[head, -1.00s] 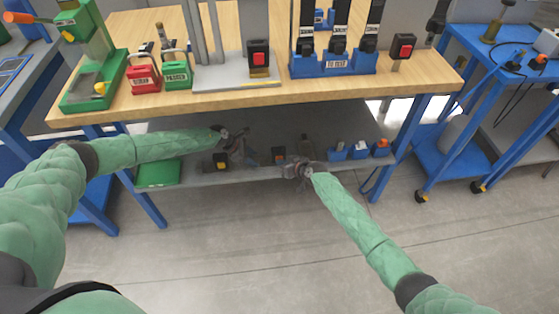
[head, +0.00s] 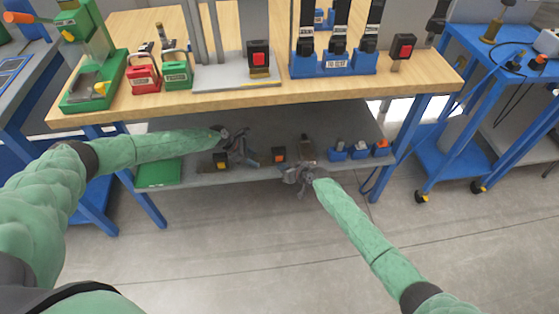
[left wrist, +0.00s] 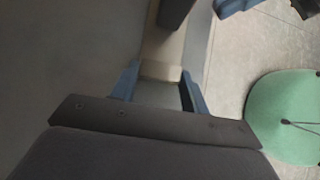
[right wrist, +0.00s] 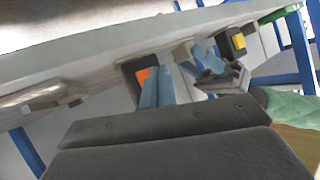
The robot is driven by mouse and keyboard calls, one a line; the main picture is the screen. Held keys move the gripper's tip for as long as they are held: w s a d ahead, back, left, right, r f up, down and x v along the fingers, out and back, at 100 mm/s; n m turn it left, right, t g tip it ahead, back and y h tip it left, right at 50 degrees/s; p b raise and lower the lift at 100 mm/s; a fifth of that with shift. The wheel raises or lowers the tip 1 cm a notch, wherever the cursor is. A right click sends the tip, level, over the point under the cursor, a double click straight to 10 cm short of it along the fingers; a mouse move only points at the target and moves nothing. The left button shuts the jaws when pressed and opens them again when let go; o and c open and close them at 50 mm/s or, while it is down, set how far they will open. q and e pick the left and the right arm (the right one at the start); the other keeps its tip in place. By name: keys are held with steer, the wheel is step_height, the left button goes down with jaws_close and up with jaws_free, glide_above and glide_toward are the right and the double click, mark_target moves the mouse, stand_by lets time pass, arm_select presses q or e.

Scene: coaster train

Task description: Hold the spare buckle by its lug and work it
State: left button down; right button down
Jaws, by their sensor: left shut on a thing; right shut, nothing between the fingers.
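A dark buckle with an orange button (head: 279,154) lies on the lower shelf; it also shows in the right wrist view (right wrist: 146,74). My left gripper (head: 246,150) is beside it on the left. In the left wrist view my left gripper (left wrist: 158,85) is shut on its pale lug (left wrist: 162,70), with the dark body (left wrist: 176,10) beyond. My right gripper (head: 298,178) is at the shelf's front edge, right of the buckle. In the right wrist view its fingers (right wrist: 159,88) are together and empty, pointing toward the buckle and hiding part of it.
A yellow-button buckle (head: 221,160) and a green mat (head: 158,174) are left on the shelf (head: 205,178). A brownish-dark piece (head: 307,148) and small blue holders (head: 338,154) are to the right. The wooden tabletop (head: 200,101) overhangs the shelf.

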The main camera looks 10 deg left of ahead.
steer(key=s, duration=0.2)
steer(key=s+d, duration=0.1)
steer(key=s, duration=0.1)
steer(key=shift+s+d, duration=0.15)
steer(key=shift+s, duration=0.05)
stand_by(0.6)
arm_select(q)
steer(key=c, duration=0.6)
jaws_free()
steer(key=shift+c, duration=0.2)
steer(key=v, duration=0.7)
steer(key=shift+a+r, duration=0.1)
steer(key=s+d+p, duration=0.4)
steer(key=s+p, duration=0.6)
steer(key=s, duration=0.3)
steer(key=shift+s, duration=0.25)
arm_select(e)
step_height(320, 180, up, 10)
